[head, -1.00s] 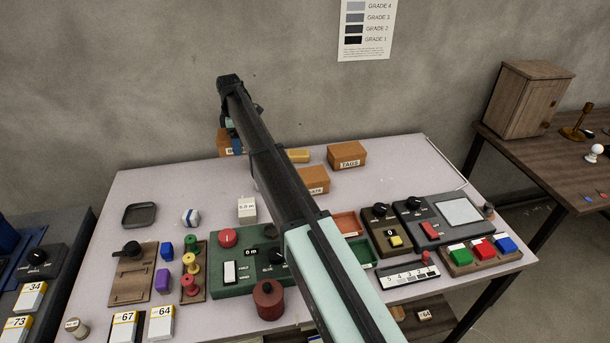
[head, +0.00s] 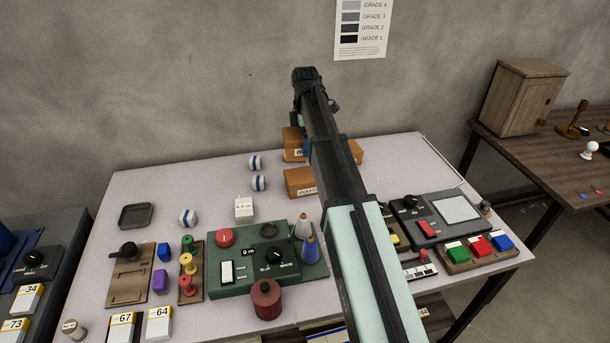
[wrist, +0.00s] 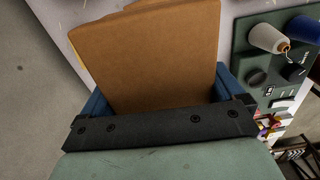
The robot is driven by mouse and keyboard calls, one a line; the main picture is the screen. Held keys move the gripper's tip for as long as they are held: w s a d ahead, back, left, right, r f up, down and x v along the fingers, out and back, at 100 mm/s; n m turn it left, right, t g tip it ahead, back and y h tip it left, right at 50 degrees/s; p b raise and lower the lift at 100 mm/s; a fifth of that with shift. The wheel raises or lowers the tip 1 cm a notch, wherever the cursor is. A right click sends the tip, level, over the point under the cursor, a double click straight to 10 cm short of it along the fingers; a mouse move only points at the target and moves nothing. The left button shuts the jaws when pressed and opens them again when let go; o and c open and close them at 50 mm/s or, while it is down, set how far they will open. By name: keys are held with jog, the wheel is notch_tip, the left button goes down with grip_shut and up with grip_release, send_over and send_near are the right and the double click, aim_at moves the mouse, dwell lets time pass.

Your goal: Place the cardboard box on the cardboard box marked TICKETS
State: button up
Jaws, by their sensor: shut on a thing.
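A brown cardboard box (head: 290,141) with a white label, starting with what looks like a B, is held by my gripper (head: 306,147) at the back of the table. In the wrist view the held box (wrist: 160,60) fills the space between my blue fingers, which are shut on it. Another cardboard box (head: 292,176) stands just in front of and below it in the picture.
A third cardboard box (head: 357,152) peeks out right of my arm. Two white-and-blue spools (head: 257,172) lie left of the boxes. A white cube (head: 244,208) and a green control panel (head: 262,285) stand nearer.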

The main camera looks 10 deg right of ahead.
aim_at(305, 174)
jog(key=shift+f+n, duration=0.15)
jog(key=shift+n, duration=0.25)
notch_tip(305, 174, down, 10)
jog(key=shift+r, duration=0.15)
dwell(0.4)
jog(key=o, duration=0.9)
notch_tip(305, 174, up, 12)
